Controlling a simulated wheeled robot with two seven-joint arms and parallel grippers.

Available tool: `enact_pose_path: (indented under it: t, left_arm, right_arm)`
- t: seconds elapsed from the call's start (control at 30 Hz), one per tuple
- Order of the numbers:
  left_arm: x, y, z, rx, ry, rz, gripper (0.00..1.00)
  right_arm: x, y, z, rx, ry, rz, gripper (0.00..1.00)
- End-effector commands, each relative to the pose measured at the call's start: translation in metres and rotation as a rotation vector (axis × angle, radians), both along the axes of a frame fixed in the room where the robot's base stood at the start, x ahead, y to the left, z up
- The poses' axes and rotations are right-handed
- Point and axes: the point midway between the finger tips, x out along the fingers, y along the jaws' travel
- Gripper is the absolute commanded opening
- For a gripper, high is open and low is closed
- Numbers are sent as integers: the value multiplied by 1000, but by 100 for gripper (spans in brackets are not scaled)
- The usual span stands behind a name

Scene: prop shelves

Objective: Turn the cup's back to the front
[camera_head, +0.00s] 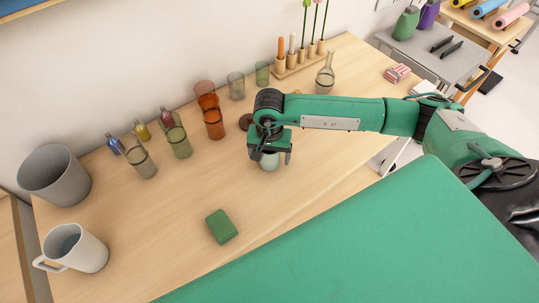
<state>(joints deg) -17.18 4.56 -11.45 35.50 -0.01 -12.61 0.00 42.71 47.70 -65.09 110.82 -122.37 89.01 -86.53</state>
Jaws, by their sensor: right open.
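My right gripper (271,156) points down over the middle of the wooden table (170,235), with its fingers spread. A small pale-green rounded thing (269,162) shows between and below the fingers. The gripper hides much of it, so I cannot tell whether it is a cup or whether the fingers touch it. A white mug (88,252) stands upright at the table's left end, far from the gripper, with its handle toward the left. My left gripper is not in view.
A grey bin (54,178) stands behind the mug. Several glasses, including an orange one (213,124) and a green one (178,142), line the back. A green block (222,226) lies near the front. A clear flask (325,80) stands at the back right.

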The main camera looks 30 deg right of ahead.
Motion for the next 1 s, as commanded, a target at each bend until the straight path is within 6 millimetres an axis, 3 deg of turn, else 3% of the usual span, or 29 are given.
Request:
enact_pose_path:
  t: [0.6, 0.8, 1.0]
  left_arm:
    - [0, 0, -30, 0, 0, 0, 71]
    - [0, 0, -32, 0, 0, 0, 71]
    - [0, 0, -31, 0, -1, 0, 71]
  right_arm:
    - [1, 0, 118, 1, -5, 1, 82]
    - [0, 0, 132, 0, -3, 0, 82]
    - [0, 0, 133, 0, -1, 0, 82]
